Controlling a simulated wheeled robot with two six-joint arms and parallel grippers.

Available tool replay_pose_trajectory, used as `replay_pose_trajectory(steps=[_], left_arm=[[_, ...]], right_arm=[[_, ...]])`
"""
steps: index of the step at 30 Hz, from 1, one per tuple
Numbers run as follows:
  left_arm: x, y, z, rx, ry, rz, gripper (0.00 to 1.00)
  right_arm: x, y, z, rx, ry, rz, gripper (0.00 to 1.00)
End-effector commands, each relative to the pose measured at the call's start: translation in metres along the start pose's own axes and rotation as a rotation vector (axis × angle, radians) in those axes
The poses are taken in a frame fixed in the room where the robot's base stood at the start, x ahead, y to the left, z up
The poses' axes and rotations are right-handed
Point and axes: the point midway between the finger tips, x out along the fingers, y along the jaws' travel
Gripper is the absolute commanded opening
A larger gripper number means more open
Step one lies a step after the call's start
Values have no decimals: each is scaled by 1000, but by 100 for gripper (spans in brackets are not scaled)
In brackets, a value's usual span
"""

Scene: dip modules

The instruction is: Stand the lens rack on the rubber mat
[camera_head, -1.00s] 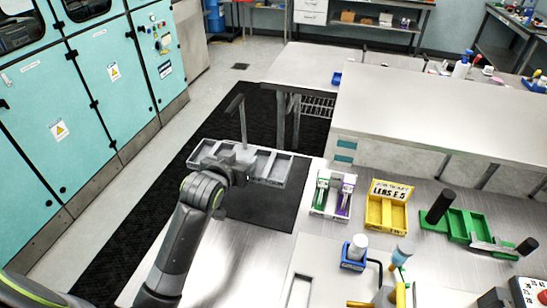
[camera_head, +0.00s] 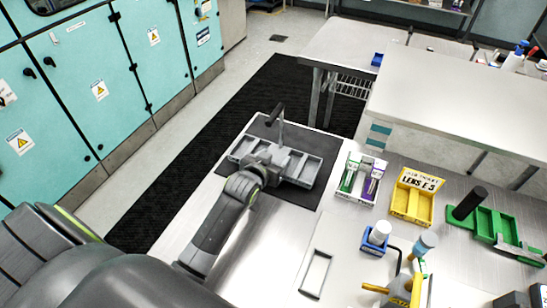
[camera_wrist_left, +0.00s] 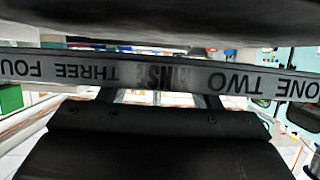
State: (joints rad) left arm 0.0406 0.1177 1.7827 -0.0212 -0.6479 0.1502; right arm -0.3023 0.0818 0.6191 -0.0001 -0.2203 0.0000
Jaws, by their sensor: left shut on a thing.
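The lens rack (camera_head: 297,168) is a long grey tray with several compartments and a tall T-shaped handle (camera_head: 277,117). My left gripper (camera_head: 266,158) is shut on the near long side of the rack, around its middle. The rack is level and upright over the black rubber mat (camera_head: 322,147); I cannot tell whether its base touches the mat. In the left wrist view the rack's lettered side (camera_wrist_left: 220,79) runs across the picture, its words upside down. My right gripper is not in view.
Right of the mat stand a white tray with green and purple holders (camera_head: 361,180), a yellow lens box (camera_head: 412,196) and a green rack (camera_head: 492,226). A blue holder with a white bottle (camera_head: 377,236) is nearer. Bare metal table (camera_head: 262,235) lies in front of the mat.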

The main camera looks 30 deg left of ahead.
Motion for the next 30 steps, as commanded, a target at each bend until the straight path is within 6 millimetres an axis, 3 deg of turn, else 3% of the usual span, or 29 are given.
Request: replay_pose_trajectory(steps=[19,20,21,24,30], left_arm=[[4,0,10,0,2,0,24],[4,0,11,0,-2,0,61],[4,0,11,-1,-2,0,66],[4,0,12,-1,-2,0,79],[4,0,12,-1,-3,0,80]], right_arm=[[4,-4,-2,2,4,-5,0],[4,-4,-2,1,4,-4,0],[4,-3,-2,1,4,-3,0],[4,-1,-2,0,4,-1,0],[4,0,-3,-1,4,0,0]])
